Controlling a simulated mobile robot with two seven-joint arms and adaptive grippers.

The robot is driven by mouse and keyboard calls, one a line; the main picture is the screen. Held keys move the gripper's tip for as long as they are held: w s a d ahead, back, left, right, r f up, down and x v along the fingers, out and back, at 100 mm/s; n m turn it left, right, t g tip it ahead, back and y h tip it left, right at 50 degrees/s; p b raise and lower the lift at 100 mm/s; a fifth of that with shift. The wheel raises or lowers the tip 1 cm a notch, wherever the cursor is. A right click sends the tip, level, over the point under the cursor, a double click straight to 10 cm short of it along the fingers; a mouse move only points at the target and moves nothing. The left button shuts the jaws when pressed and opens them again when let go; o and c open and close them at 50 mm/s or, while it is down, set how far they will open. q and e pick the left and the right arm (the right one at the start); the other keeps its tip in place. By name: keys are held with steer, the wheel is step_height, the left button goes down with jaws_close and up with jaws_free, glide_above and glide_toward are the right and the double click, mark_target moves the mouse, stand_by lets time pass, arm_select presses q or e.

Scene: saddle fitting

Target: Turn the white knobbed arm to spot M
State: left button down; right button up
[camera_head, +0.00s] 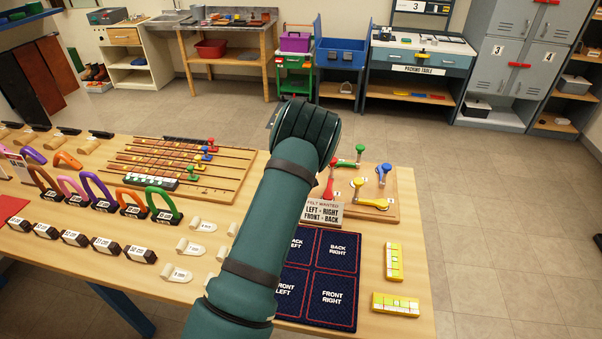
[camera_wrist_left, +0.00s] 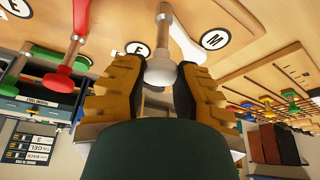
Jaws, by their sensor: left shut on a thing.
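In the left wrist view, my left gripper (camera_wrist_left: 158,76) has its yellow-brown fingers on both sides of a white round knob (camera_wrist_left: 161,70), closed on it. The knob is on a metal stem. The white arm (camera_wrist_left: 186,40) runs off behind the right finger. Spot M (camera_wrist_left: 215,39), a white disc with a black letter, lies on the wood just right of the white arm. A disc marked F (camera_wrist_left: 137,48) is left of the knob, partly hidden. In the head view my left arm hides the gripper and the white arm. My right gripper is not in view.
The board (camera_head: 392,205) also carries a red arm (camera_head: 330,182), a green arm (camera_head: 352,160), a yellow arm (camera_head: 369,203) and a blue one (camera_head: 384,174). The red knob (camera_wrist_left: 58,83) is left of the gripper.

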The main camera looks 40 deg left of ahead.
arm_select(q)
steer(key=shift+d+f+n+g+y+b, duration=0.15)
steer(key=shift+n+g, duration=0.25)
steer(key=shift+n, duration=0.75)
steer(key=shift+a+f+n+g+y+b, duration=0.1)
steer(key=shift+n+g+y+b, duration=0.25)
steer(key=shift+n, duration=0.8)
steer(key=c, duration=0.6)
jaws_free()
steer(key=shift+o, duration=0.2)
steer(key=shift+r, duration=0.1)
steer(key=shift+r, duration=0.2)
steer(key=v, duration=1.1)
steer(key=shift+r, duration=0.35)
steer(key=shift+f, duration=0.1)
